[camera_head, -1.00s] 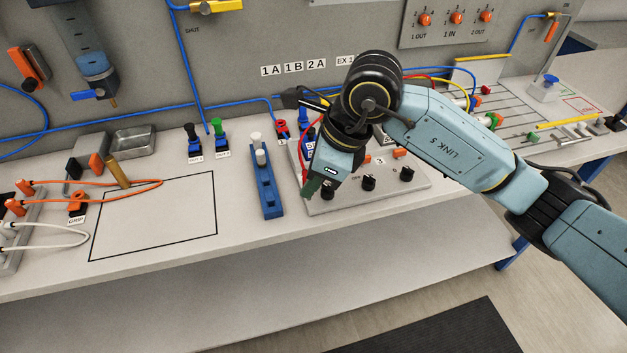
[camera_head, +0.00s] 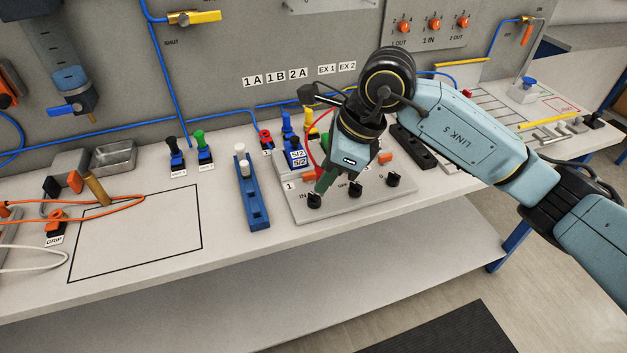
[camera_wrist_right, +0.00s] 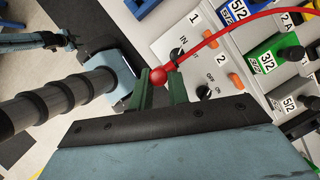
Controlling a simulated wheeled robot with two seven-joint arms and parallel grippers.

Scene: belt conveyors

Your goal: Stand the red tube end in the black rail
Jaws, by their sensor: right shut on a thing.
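My right gripper (camera_head: 324,184) hangs over the grey switch panel (camera_head: 300,212). In the right wrist view, its green fingers (camera_wrist_right: 161,88) are shut on the red tube end (camera_wrist_right: 158,75), a small red ball at the fingertips. The red tube (camera_wrist_right: 235,27) runs from it to the upper right; part of it shows beside the gripper in the head view (camera_head: 317,141). The black rail (camera_head: 414,148) lies on the bench behind the panel, right of my gripper, partly hidden by my right arm.
Black knobs (camera_head: 393,180) and orange switches stand up from the panel. Blue, green and yellow valves stand behind it. A blue rack (camera_head: 254,196) with white pegs is to the left. An outlined bench area (camera_head: 140,232) further left is mostly clear.

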